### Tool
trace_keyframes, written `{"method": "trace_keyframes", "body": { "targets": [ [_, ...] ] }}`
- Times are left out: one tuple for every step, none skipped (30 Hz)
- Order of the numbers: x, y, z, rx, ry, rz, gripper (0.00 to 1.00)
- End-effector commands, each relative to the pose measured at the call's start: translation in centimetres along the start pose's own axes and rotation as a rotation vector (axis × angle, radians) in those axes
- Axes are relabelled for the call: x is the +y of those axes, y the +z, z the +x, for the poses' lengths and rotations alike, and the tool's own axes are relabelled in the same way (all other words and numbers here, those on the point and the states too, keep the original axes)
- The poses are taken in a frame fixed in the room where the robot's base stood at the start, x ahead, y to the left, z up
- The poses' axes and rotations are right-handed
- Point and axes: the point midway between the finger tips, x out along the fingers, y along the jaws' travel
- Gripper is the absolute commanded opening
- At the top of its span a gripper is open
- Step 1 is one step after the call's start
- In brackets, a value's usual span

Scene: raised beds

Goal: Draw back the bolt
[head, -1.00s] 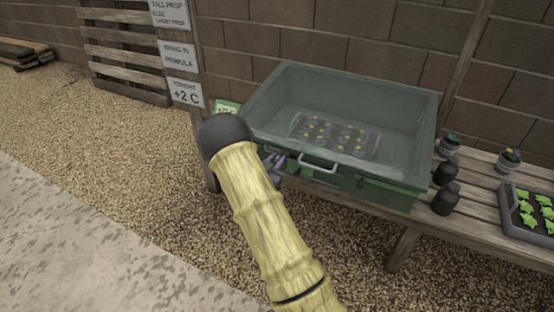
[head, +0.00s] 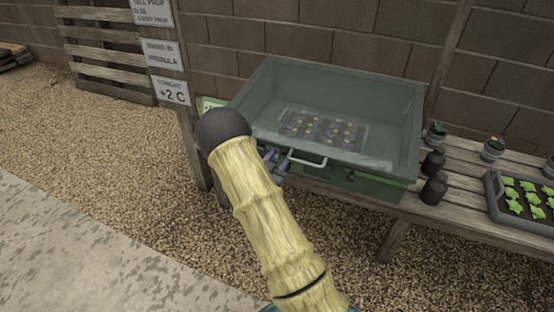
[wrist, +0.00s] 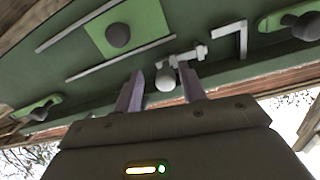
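The green cold frame (head: 375,185) stands on the wooden bench, with a clear lid and a pale handle (head: 307,159) at its front. The grey bolt (wrist: 182,56) shows on the green front in the wrist view, with a round pale knob (wrist: 165,80). My gripper (wrist: 162,75) is open, and its two purple fingers stand either side of the knob with gaps visible. In the head view my gripper (head: 274,164) is at the frame's front, left of the handle and partly hidden by my arm. The bolt is too small to make out there.
In the wrist view, a dark knob on a light green plate (wrist: 145,18) and an angled grey bracket (wrist: 232,40) are close by. Dark bottles (head: 434,188), pots and a seedling tray (head: 490,205) stand on the bench at right. Gravel lies open in front.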

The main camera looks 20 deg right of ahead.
Motion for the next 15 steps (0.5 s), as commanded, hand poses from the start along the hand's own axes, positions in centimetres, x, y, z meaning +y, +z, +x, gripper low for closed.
{"method": "trace_keyframes", "body": {
  "targets": [
    [-0.1,0.0,0.0,0.000,-0.001,0.001,0.41],
    [-0.1,0.0,0.0,0.000,-0.002,0.001,0.41],
    [-0.1,0.0,0.0,0.000,-0.002,0.001,0.41],
    [-0.1,0.0,-0.1,0.000,-0.002,0.001,0.41],
    [-0.1,-0.1,-0.1,0.000,-0.003,0.001,0.41],
    [-0.2,-0.1,-0.3,0.000,-0.003,0.001,0.41],
    [-0.2,-0.1,-0.4,0.000,-0.004,0.001,0.41],
    [-0.2,-0.1,-0.7,0.000,-0.004,0.001,0.41],
    [-0.2,-0.1,-1.1,0.000,-0.004,0.001,0.41],
    [-0.2,-0.1,-1.4,-0.001,-0.004,0.001,0.41],
    [-0.2,-0.1,-1.8,-0.002,-0.004,0.001,0.41],
    [-0.2,-0.1,-2.5,-0.002,-0.006,0.000,0.41],
    [-0.2,-0.2,-3.0,-0.001,-0.006,-0.001,0.41],
    [-0.2,-0.2,-3.5,-0.002,-0.005,-0.002,0.41],
    [-0.3,-0.1,-4.3,-0.003,-0.007,-0.001,0.41]
  ]
}}
